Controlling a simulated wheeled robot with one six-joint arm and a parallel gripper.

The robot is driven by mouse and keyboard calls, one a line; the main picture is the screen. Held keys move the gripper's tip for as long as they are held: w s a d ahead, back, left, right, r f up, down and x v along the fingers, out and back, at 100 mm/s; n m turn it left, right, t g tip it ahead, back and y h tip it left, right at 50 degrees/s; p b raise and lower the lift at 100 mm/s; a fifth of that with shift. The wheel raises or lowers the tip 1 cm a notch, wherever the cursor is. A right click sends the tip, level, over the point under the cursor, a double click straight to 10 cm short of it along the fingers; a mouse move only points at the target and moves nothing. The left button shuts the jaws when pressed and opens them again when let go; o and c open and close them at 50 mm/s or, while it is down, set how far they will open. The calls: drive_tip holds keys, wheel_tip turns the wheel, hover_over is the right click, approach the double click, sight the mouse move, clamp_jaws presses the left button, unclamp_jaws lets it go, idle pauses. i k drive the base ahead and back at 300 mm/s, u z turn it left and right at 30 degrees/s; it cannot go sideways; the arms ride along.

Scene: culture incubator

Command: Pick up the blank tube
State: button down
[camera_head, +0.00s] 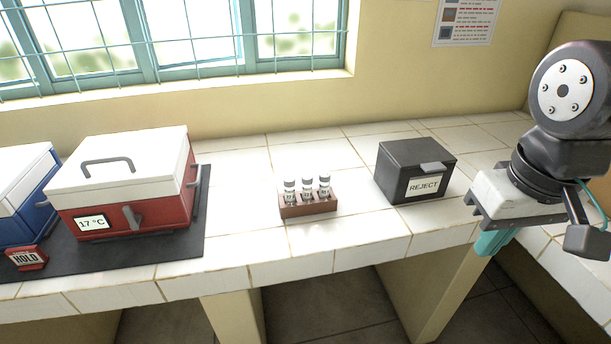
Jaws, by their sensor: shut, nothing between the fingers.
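Several small tubes with pale caps stand upright in a brown rack (308,207) in the middle of the tiled counter. I see a left tube (290,191), a middle tube (307,187) and a right tube (324,187). Their labels are too small to read, so I cannot tell which is the blank tube. My gripper (492,243) is at the right, in front of the counter's edge, pointing down with its teal fingers shut and empty. It is well to the right of the rack, beyond the black box.
A black box marked REJECT (415,171) stands between the rack and my gripper, lid closed. A red incubator (130,205) reading 17 °C and a blue one (25,205) stand on a dark mat (190,240) with a HOLD sign (27,258). Counter in front of the rack is clear.

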sight(307, 178)
drive_tip(key=k, duration=1.25)
drive_tip(key=u, duration=0.35)
drive_tip(key=i, duration=1.7)
drive_tip(key=z, duration=0.65)
